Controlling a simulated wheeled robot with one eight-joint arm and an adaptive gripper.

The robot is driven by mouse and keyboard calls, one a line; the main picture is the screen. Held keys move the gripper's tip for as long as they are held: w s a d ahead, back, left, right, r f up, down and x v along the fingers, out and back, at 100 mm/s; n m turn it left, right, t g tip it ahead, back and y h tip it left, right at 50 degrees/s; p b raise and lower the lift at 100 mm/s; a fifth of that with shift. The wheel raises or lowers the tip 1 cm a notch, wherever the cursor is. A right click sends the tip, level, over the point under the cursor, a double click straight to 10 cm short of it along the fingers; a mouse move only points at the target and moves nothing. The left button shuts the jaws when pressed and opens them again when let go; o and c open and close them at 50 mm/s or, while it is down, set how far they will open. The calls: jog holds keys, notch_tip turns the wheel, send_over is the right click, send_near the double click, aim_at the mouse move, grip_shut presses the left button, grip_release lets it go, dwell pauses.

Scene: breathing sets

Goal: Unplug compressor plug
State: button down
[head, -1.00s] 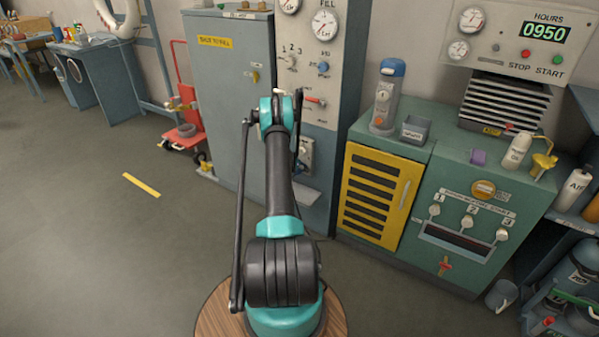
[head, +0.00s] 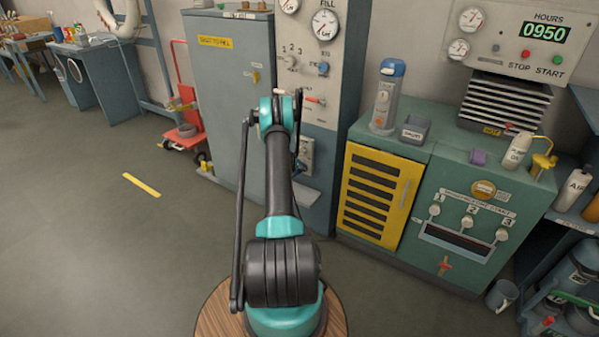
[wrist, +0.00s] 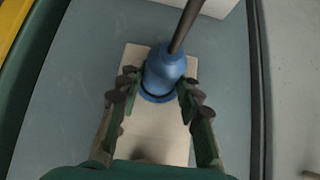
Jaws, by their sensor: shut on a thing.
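The blue compressor plug (wrist: 165,68) is upright between my two fingers in the wrist view, with a dark cable (wrist: 187,25) leaving its top. My gripper (wrist: 159,86) is shut on the plug's sides. The plug's lower collar is in front of a pale plate (wrist: 145,148) on a grey-blue surface; whether it touches or sits in a socket cannot be told. In the head view, a socket box (head: 307,150) shows on the tall panel beside my arm. My arm hides the gripper there, and a small blue bit shows by the arm's edge.
The grey cabinet (head: 225,85) stands left of the gauge panel (head: 325,70). The green compressor cabinet (head: 460,190) with its yellow grille (head: 375,195) stands to the right. A red hand truck (head: 186,115) is at left. The floor at front left is clear.

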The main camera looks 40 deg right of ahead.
jog(key=shift+a, duration=0.1)
jog(key=shift+s+a, duration=0.4)
jog(key=shift+a, duration=0.5)
jog(key=shift+s+a, duration=0.35)
jog(key=shift+a, duration=0.5)
jog(key=shift+s+a, duration=0.4)
jog(key=shift+a, duration=0.5)
jog(key=shift+a, duration=0.1)
